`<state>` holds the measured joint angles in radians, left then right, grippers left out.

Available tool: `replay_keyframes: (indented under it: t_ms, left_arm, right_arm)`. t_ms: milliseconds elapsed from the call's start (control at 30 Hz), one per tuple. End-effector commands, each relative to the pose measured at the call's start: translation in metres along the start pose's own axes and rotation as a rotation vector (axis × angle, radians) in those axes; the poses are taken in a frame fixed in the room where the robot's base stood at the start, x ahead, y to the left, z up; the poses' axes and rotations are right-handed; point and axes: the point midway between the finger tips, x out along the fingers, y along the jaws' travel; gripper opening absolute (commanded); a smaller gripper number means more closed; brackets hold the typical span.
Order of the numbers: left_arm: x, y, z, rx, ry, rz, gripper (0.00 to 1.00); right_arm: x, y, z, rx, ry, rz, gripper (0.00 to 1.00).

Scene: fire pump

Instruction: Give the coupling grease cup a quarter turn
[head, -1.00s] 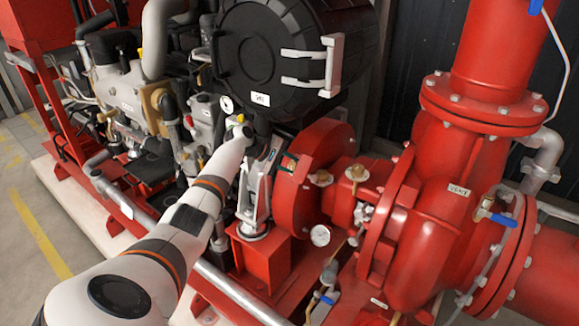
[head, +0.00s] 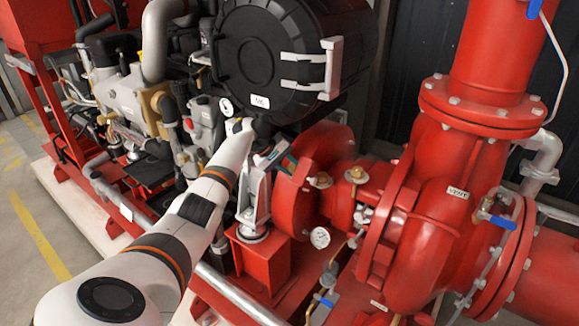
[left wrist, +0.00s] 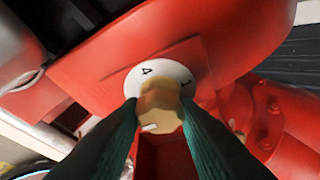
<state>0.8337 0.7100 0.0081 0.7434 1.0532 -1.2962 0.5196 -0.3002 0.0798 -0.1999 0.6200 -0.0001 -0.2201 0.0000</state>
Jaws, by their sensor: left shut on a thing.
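The coupling grease cup (left wrist: 160,102) is a brass-coloured knob in the left wrist view. It stands in front of a round white dial plate (left wrist: 178,73) on a red surface. The figures 4 and 1 show on the plate. My left gripper (left wrist: 160,112) has its two dark green fingers on both sides of the cup, shut on it. In the head view my left gripper (head: 277,156) is small, beside the red coupling guard (head: 318,150), and the cup is hidden there. My right gripper is in no view.
The black drum (head: 285,55) hangs close above my wrist. Blue-handled valves (head: 500,221) and red pipes fill the right side.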

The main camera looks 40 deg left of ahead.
Motion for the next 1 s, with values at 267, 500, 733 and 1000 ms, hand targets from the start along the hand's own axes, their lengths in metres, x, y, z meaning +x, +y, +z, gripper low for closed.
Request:
replay_keyframes:
  t_ms: [267,500,733,1000]
  left_arm:
    - [0.001,0.001,-0.001,-0.001,0.001,0.002,0.38]
    - [0.000,0.001,0.000,-0.001,0.001,0.001,0.38]
    - [-0.017,0.002,0.001,-0.001,-0.002,0.001,0.38]
    - [-0.067,0.028,0.000,-0.001,-0.002,0.009,0.38]
  right_arm:
    - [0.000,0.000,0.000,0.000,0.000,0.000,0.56]
    - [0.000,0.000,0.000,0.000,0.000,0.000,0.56]
    - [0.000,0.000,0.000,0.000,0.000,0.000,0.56]
    - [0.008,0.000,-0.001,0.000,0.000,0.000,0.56]
